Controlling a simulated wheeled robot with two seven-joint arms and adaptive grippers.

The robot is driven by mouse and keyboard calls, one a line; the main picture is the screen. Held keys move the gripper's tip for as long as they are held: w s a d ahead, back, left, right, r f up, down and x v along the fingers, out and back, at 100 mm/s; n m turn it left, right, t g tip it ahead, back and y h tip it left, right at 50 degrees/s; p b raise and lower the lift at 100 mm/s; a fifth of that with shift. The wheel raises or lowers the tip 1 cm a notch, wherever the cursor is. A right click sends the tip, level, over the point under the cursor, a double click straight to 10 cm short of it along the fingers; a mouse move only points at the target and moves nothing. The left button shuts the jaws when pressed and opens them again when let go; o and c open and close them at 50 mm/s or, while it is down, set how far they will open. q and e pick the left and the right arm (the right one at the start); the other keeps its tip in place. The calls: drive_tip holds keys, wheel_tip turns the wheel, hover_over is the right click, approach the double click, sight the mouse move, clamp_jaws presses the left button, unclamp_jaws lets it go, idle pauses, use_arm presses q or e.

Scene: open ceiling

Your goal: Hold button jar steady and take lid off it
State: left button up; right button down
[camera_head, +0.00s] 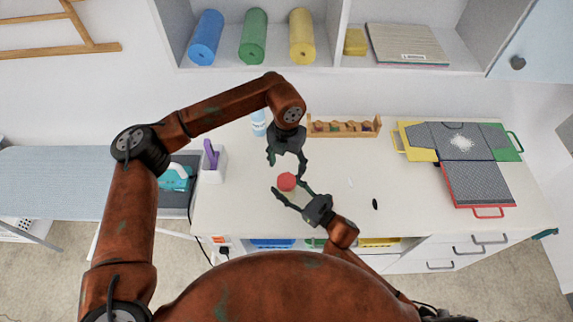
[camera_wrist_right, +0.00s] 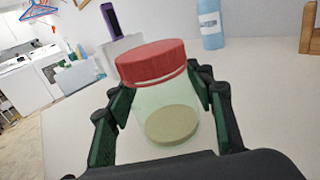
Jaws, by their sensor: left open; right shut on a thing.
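The button jar is clear, with a red lid (camera_head: 286,181) on its mouth. In the right wrist view the jar body (camera_wrist_right: 165,115) stands between the fingers, the ridged red lid sits on top, and a beige layer lies at the bottom. My right gripper (camera_head: 287,191) is shut on the jar body, below the lid. My left gripper (camera_head: 287,168) is open just beyond the jar in the head view, its fingers pointing down toward the lid. From the head, the lid hides most of the jar body.
A wooden rack (camera_head: 343,128) stands at the back. A blue bottle (camera_head: 259,124) and a white holder with a purple item (camera_head: 213,168) stand to the left. A folding board (camera_head: 470,150) lies to the right.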

sight(286, 181)
use_arm(q)
drive_tip(key=m, duration=3.4)
drive_tip(key=shift+m, duration=0.4)
drive_tip(key=shift+f+m, duration=0.3)
drive_tip(key=shift+f, duration=3.7)
